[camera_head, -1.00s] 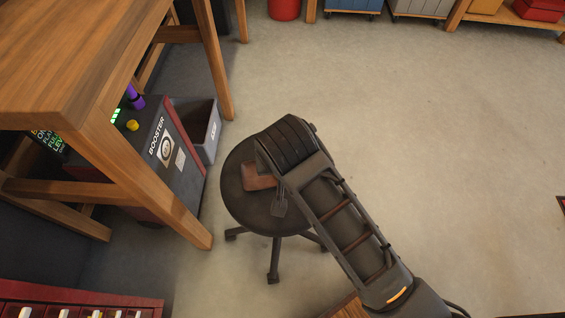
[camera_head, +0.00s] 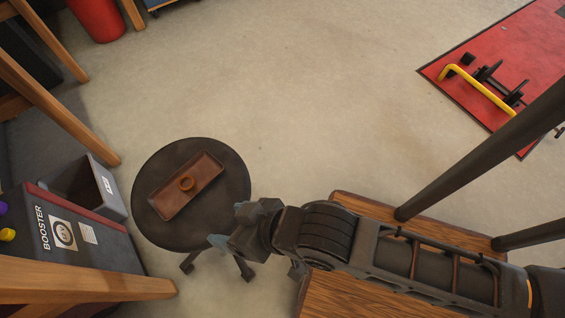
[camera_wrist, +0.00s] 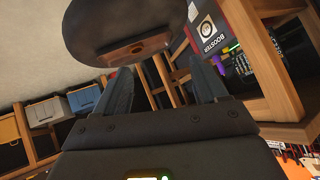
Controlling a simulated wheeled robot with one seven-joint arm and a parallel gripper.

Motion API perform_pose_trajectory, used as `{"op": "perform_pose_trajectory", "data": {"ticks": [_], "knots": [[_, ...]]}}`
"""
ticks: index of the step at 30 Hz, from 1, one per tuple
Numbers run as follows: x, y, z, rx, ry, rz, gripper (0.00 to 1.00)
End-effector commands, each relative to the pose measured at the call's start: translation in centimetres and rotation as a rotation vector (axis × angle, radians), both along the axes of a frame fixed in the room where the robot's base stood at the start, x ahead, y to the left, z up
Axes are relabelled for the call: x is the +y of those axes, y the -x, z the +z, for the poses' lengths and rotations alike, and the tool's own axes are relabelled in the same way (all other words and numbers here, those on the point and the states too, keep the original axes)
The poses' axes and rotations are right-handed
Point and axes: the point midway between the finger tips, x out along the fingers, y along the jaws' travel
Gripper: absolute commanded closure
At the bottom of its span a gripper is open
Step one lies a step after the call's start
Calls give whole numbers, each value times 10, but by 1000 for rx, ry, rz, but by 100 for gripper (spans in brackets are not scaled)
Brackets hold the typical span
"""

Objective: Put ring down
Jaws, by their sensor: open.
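An orange-brown ring (camera_head: 187,183) lies on a brown rectangular tray (camera_head: 205,168). The tray rests on the round black stool seat (camera_head: 228,190). My gripper (camera_head: 222,241) is at the lower right of the stool in the head view, clear of the ring and holding nothing that I can see. In the wrist view its two fingers are spread apart (camera_wrist: 162,78). Beyond them are the stool (camera_wrist: 110,15), the tray (camera_wrist: 118,53) and, small and dark, the ring (camera_wrist: 138,49).
The grey BOOSTER unit (camera_head: 75,225) and an open grey bin (camera_head: 108,190) stand left of the stool. A wooden surface (camera_head: 345,290) lies under my arm. A red mat (camera_head: 510,55) with a yellow bar (camera_head: 480,90) is at upper right. The floor between is clear.

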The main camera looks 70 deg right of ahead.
Motion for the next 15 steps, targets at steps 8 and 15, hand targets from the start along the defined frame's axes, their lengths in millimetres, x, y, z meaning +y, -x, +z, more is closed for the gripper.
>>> {"op": "perform_pose_trajectory", "data": {"ticks": [8,15], "knots": [[-40,90,63,-232,133,57,28],[-73,133,127,-399,262,113,28]]}}
